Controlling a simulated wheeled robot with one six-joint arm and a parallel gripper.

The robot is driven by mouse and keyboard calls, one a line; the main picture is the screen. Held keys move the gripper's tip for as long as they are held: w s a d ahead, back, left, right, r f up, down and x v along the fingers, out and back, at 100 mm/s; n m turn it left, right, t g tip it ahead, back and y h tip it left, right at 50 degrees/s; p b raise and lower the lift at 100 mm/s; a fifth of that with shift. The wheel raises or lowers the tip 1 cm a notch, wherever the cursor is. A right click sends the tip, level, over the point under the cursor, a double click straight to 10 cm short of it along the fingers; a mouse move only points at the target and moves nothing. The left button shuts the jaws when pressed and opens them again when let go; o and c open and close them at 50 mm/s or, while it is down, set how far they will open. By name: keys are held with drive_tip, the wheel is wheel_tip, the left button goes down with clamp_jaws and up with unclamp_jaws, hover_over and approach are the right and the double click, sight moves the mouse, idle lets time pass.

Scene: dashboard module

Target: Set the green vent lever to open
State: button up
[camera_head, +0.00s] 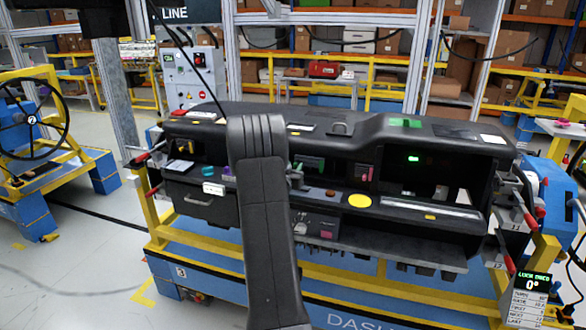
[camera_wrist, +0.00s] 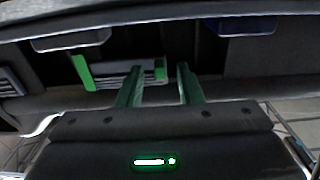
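The green vent (camera_head: 310,163) sits in the dashboard's front face in the head view, partly covered by my arm. In the wrist view, the vent (camera_wrist: 120,74) shows pale slats with a slanted green piece (camera_wrist: 82,72) on its left. A smaller upright green piece (camera_wrist: 160,69) is at its right end. I cannot tell for sure which piece is the lever. My gripper (camera_wrist: 160,80) is open, its two dark green fingers apart. The small green piece shows between the fingertips, with no visible contact. In the head view my gripper (camera_head: 296,180) is mostly hidden behind my arm.
The black dashboard (camera_head: 440,135) overhangs the vent row. A pink-marked vent (camera_head: 363,173) is to the right, and a yellow disc (camera_head: 360,201) is on the ledge below. A yellow-railed blue stand (camera_head: 365,290) carries the dashboard. A steering wheel rig (camera_head: 32,118) stands at left.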

clamp_jaws()
drive_tip(key=shift+d, duration=0.1)
drive_tip(key=shift+s+d+f+b, duration=0.15)
drive_tip(key=shift+d+b, duration=0.1)
drive_tip(key=shift+b, duration=0.15)
drive_tip(key=shift+s+d+b, duration=0.2)
drive_tip(key=shift+d+b, duration=0.15)
drive_tip(key=shift+d, duration=0.15)
drive_tip(key=shift+s+d+b, duration=0.15)
drive_tip(key=shift+d+b, duration=0.2)
drive_tip(key=shift+d, duration=0.15)
unclamp_jaws()
drive_tip(key=shift+a, duration=0.1)
drive_tip(key=b+v, duration=0.3)
drive_tip(key=v, duration=1)
drive_tip(key=shift+s+r, duration=0.2)
drive_tip(key=shift+s, duration=0.15)
